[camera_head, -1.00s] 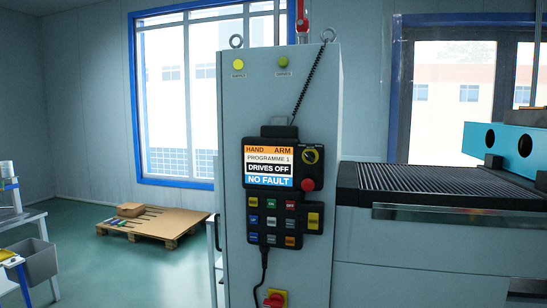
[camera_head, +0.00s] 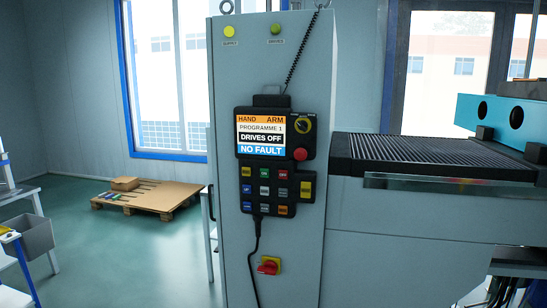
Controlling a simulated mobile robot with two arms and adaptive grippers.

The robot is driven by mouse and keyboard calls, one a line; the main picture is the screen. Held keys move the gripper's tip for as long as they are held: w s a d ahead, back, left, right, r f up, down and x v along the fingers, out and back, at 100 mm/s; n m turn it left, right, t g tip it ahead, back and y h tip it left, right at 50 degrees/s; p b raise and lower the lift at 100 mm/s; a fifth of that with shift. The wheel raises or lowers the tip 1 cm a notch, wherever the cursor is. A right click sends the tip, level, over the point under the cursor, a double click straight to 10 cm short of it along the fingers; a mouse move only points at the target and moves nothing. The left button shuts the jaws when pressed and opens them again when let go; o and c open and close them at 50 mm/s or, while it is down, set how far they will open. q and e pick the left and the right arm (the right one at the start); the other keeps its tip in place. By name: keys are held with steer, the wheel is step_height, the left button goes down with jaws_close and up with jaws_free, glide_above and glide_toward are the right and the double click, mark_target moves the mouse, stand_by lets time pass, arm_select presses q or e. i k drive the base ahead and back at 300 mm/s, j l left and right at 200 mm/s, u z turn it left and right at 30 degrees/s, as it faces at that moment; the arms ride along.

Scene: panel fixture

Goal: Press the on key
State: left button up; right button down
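A dark hand pendant (camera_head: 273,160) hangs on the front of a tall grey cabinet. Its screen (camera_head: 261,135) reads HAND, ARM, PROGRAMME 1, DRIVES OFF and NO FAULT. Below the screen is a keypad of small coloured keys. The green key (camera_head: 264,173) in the middle of the top row seems to be the on key; its label is too small to read surely. A yellow key (camera_head: 246,173) is to its left and a red key (camera_head: 283,174) to its right. Neither of my grippers is in view, and nothing covers the keypad.
A red rotary switch (camera_head: 268,265) is lower on the cabinet (camera_head: 225,240). A ribbed machine bed (camera_head: 425,150) juts out to the right. A pallet (camera_head: 150,197) lies at left.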

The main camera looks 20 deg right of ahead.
mark_target(264, 172)
steer(key=z, duration=0.55)
steer(key=i+j+z, duration=0.2)
steer(key=z, duration=0.15)
steer(key=i+j+z, duration=0.1)
steer(key=j+z, duration=0.25)
steer(key=j, duration=0.15)
steer(key=i+j+z, duration=0.1)
steer(key=j+z, duration=0.3)
steer(key=i+j, duration=0.1)
steer(key=j, duration=0.45)
steer(key=j+z, duration=0.1)
steer(key=j, duration=0.4)
steer(key=i+j, duration=0.15)
steer(key=j, duration=0.4)
steer(key=z, duration=0.05)
